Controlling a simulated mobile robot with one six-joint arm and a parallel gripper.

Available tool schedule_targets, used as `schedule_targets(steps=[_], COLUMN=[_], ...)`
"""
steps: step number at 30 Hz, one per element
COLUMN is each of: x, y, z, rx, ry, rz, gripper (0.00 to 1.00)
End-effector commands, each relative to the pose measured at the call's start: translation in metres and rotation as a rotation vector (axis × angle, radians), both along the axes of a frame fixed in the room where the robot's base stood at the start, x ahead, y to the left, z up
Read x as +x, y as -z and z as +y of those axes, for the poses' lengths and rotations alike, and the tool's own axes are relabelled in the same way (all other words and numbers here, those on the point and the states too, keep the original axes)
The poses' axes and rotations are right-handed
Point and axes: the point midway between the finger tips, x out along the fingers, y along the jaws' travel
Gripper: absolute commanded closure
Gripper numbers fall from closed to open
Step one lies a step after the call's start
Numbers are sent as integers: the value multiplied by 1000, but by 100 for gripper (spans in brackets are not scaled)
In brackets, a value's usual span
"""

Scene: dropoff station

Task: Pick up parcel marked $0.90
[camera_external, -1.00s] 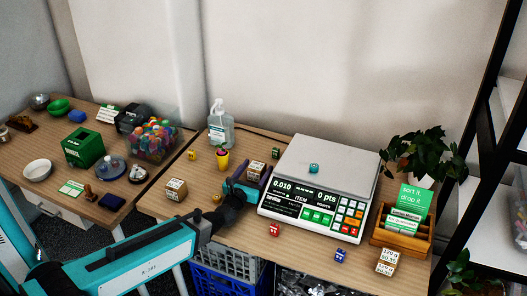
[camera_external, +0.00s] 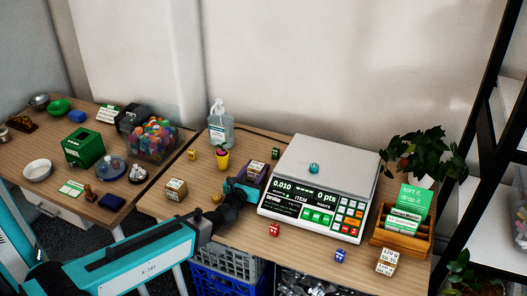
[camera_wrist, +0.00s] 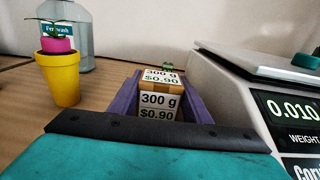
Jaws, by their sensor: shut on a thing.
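The parcel (camera_wrist: 159,98) is a small tan box with white labels reading "300 g" and "$0.90". It stands on the desk left of the scale, and in the external view the parcel (camera_external: 257,168) shows at my gripper's tip. My gripper (camera_wrist: 160,104) has its purple fingers on both sides of the parcel and is shut on it. In the external view my gripper (camera_external: 248,180) reaches in from the lower left. I cannot tell whether the parcel's underside touches the desk.
The scale (camera_external: 310,215) stands close on the right, with a small teal item (camera_external: 314,168) on its pan. A yellow pot (camera_external: 223,160) and a sanitizer bottle (camera_external: 221,128) stand to the left and behind. Another box (camera_external: 176,189) sits left. Small cubes lie around.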

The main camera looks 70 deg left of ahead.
Motion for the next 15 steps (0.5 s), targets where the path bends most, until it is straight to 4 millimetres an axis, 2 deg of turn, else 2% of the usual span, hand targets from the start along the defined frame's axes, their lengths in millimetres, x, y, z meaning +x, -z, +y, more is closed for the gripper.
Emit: schedule_targets(steps=[8,15], x=[0,0], y=[-1,-12], z=[0,0], rx=[0,1], ry=[-1,-1], rz=[-1,-1], gripper=[88,88])
